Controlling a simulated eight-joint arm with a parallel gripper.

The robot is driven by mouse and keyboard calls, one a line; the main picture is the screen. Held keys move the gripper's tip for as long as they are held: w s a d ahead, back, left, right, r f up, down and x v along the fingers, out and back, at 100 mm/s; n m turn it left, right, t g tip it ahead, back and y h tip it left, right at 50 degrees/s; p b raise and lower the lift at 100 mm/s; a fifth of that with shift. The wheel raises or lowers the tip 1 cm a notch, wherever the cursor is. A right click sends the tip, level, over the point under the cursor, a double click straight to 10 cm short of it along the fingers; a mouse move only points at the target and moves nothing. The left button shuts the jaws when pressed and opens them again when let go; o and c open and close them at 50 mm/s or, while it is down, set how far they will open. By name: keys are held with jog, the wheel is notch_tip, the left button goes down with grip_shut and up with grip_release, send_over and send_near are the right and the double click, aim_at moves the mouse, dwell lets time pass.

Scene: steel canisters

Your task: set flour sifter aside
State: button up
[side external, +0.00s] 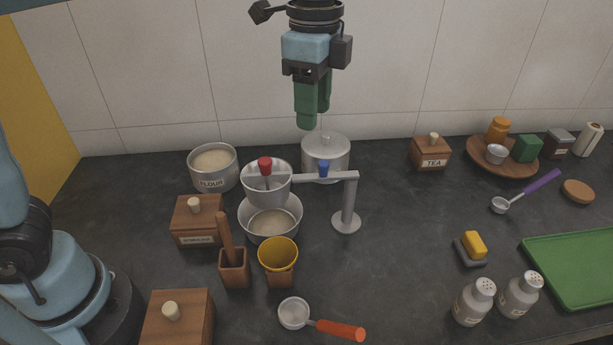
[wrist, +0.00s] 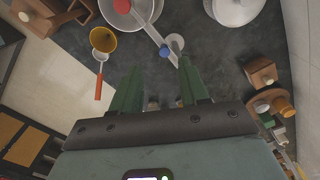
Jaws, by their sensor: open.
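The flour sifter (side external: 268,191) is a grey metal cup with a red knob, held above a metal bowl (side external: 270,226) of pale flour. A bar with a blue knob (side external: 323,168) joins it to an upright post on a round base (side external: 346,222). In the wrist view the red knob (wrist: 122,5) is at the top edge and the blue knob (wrist: 165,50) lies between the fingers. My gripper (side external: 313,108), with green fingers, is high above the counter, apart from the sifter. It is open and empty in the wrist view (wrist: 160,72).
A flour canister (side external: 214,177) and a lidded steel pot (side external: 325,155) stand behind the sifter. The counter right of the post is clear (side external: 400,230).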

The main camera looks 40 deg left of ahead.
aim_at(324, 163)
jog(key=f+m, duration=0.1)
jog(key=f, duration=0.2)
jog(key=d+f+m, duration=0.1)
jog(key=f, duration=0.2)
jog(key=w+f+m, duration=0.1)
jog(key=f, duration=0.3)
jog(key=shift+d, duration=0.25)
dwell(0.3)
grip_shut()
